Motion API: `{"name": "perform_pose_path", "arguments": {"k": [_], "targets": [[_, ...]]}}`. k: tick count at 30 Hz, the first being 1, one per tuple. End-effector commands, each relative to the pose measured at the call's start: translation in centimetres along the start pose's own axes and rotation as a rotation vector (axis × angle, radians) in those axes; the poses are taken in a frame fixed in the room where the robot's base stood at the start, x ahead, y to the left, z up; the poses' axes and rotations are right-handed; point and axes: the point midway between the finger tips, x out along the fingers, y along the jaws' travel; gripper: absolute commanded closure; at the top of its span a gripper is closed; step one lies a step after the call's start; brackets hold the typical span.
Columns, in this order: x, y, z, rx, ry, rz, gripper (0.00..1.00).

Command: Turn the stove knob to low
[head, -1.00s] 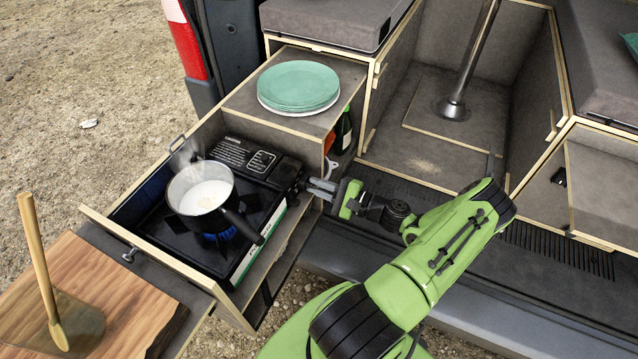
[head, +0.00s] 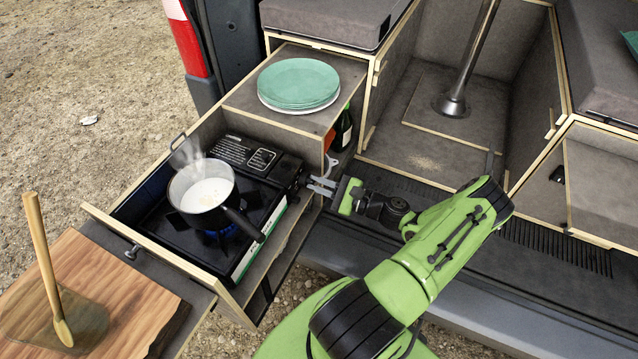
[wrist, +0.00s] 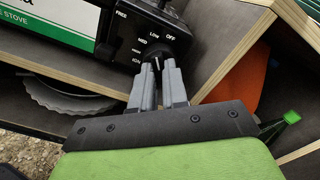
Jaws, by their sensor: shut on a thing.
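The black stove knob (wrist: 157,64) shows in the wrist view at the stove's dial panel, mostly hidden between my fingertips. My gripper (wrist: 158,76) is shut on it; it also shows in the head view (head: 318,187) at the right end of the stove. Printed marks FREE, LOW, OFF, MED and IGN surround the knob. Which mark the knob points to cannot be told. The black camping stove (head: 160,205) sits in the pulled-out drawer, with a blue flame under the pot.
A steaming pot (head: 178,192) of white liquid stands on the burner, its handle toward the front right. Wooden drawer walls (head: 170,275) enclose the stove. Plates (head: 298,82) sit on the shelf behind. An orange thing (wrist: 250,82) lies right of my fingers.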

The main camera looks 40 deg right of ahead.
Motion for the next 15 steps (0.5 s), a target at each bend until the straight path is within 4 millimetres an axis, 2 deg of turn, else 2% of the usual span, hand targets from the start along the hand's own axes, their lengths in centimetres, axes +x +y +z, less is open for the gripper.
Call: {"name": "perform_pose_path", "arguments": {"k": [1,2,6,7,15], "targets": [[-0.06,0.09,-0.13,0.001,0.004,0.002,1.0],[-0.06,0.09,-0.13,0.001,0.004,0.002,0.85],[-0.05,0.08,-0.1,0.0,0.003,0.002,0.63],[-0.04,0.07,-0.09,0.0,0.003,0.002,0.61],[-0.12,0.02,-0.05,-0.001,0.002,0.001,0.61]]}}
